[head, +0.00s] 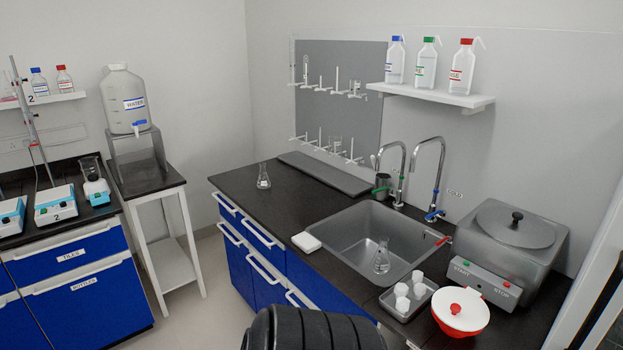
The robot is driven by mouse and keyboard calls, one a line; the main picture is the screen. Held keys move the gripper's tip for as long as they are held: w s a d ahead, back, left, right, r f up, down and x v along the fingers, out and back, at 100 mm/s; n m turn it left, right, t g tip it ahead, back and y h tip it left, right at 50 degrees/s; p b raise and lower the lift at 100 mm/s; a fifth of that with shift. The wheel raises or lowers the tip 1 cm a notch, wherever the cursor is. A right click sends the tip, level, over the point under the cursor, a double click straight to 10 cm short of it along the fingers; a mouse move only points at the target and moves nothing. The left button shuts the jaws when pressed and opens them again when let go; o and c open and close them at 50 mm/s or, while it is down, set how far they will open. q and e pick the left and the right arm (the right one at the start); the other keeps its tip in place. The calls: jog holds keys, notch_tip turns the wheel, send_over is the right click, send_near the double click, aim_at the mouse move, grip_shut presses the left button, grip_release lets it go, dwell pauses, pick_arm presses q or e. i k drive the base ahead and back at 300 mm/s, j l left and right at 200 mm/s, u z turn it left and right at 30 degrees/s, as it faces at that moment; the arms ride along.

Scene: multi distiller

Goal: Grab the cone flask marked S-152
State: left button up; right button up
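One clear cone flask (263,179) stands upright on the black counter (235,182), left of the sink. It has a small pale label. A second clear cone flask (381,258) stands in the grey sink (350,234), also with a small mark. Both marks are too small to read, so I cannot tell which flask is S-152. Neither gripper shows in the head view; only a black ribbed part, probably of my own arm, shows at the bottom edge.
A white block (306,242) lies on the sink's left edge. A water jug (126,98) stands left.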

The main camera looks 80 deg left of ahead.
aim_at(263, 182)
jog(key=u, duration=3.1)
jog(key=z, duration=0.35)
jog(key=i+j+z, duration=0.8)
jog(key=i+j, duration=0.2)
jog(key=j, duration=0.25)
